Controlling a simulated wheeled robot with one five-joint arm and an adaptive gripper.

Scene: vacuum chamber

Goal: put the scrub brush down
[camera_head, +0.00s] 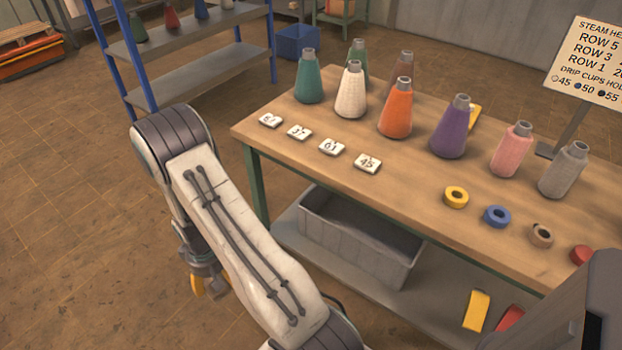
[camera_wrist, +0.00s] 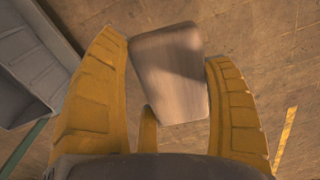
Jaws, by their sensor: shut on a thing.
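The scrub brush (camera_wrist: 168,75) shows in the wrist view as a brown wooden block with rounded corners. My gripper (camera_wrist: 165,60) is shut on it, with one yellow finger on each side. The brush sits a little tilted between the fingers, above the brown floor. Its bristles are not visible. In the head view my gripper (camera_head: 207,284) hangs low, left of the workbench, partly hidden behind my arm. The brush cannot be made out there.
The wooden workbench (camera_head: 310,108) carries several yarn cones, number tiles and tape rolls. A grey bin (camera_head: 345,245) stands on its lower shelf. Blue-posted shelving (camera_head: 205,62) and a blue box (camera_head: 298,42) stand behind. Floor (camera_head: 65,180) at left is clear.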

